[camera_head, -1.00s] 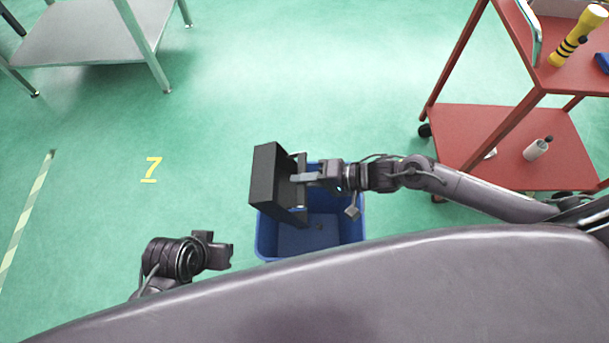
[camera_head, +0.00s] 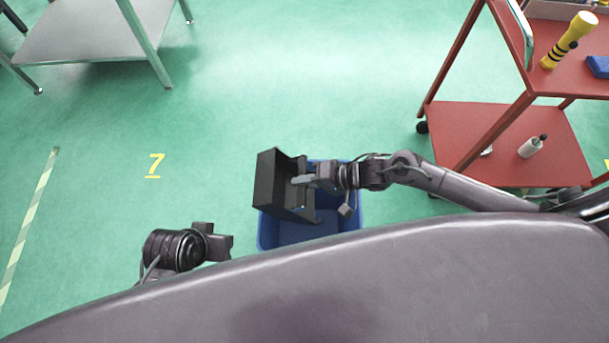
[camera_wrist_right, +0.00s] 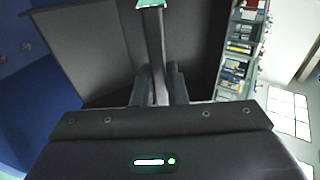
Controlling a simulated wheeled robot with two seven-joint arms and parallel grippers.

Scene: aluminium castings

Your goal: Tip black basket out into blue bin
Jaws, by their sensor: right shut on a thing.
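The black basket (camera_head: 270,184) is tilted on its side above the blue bin (camera_head: 283,236), over the bin's left and back part. My right gripper (camera_head: 303,181) is shut on the basket and holds it from its right side. In the right wrist view the basket's dark walls (camera_wrist_right: 95,50) fill the upper middle, with the gripper fingers (camera_wrist_right: 158,85) on a bar of it. The bin's blue wall (camera_wrist_right: 38,110) shows at the left there. The bin's near side is partly hidden by my body. My left gripper (camera_head: 222,242) is left of the bin, its finger opening unclear.
A red trolley (camera_head: 480,125) stands at the right, with a yellow torch (camera_head: 570,40) on top and a white bottle (camera_head: 530,147) on its lower shelf. A grey metal table (camera_head: 80,40) is at the upper left. The green floor between is clear.

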